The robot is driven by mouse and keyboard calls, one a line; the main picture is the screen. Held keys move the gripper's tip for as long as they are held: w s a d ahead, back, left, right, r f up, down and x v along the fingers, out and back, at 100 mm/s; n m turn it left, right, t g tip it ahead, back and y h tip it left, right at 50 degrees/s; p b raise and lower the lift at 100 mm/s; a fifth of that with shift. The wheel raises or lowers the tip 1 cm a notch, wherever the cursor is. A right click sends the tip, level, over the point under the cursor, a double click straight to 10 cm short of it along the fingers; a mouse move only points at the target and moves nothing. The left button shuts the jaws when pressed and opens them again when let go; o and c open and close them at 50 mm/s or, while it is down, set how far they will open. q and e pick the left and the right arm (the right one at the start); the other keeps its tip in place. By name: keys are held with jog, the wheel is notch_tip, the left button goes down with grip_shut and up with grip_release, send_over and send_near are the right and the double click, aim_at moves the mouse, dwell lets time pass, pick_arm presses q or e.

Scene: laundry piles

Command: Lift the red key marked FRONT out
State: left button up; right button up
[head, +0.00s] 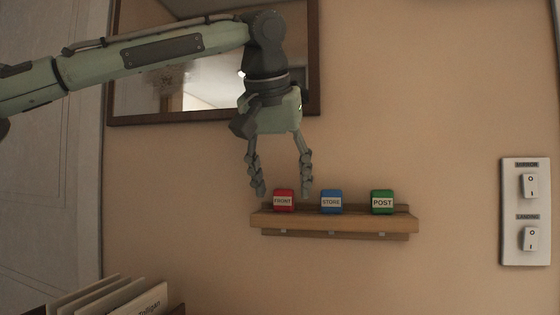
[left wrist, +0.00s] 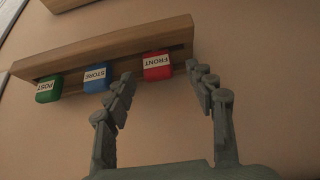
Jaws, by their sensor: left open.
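The red key marked FRONT (head: 284,201) sits at the left end of a small wooden wall rack (head: 334,223). Only its red, labelled head shows above the rack. In the left wrist view the red key (left wrist: 157,66) lies beyond and between the fingertips. My left gripper (head: 283,192) is open and points down, its fingers on either side of the red key; it also shows in the left wrist view (left wrist: 160,70). I cannot tell whether a finger touches the key. My right gripper is not in view.
A blue key marked STORE (head: 331,201) stands just right of my left gripper's right finger. A green key marked POST (head: 382,202) is farther right. A framed mirror (head: 313,60) hangs behind the arm. A switch plate (head: 525,211) is at the far right. Papers (head: 130,301) stand at lower left.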

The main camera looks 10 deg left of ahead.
pick_arm(q)
jog(key=shift+x, duration=0.95)
jog(key=c, duration=1.2)
jog(key=shift+r, duration=1.25)
jog(key=shift+r, duration=1.25)
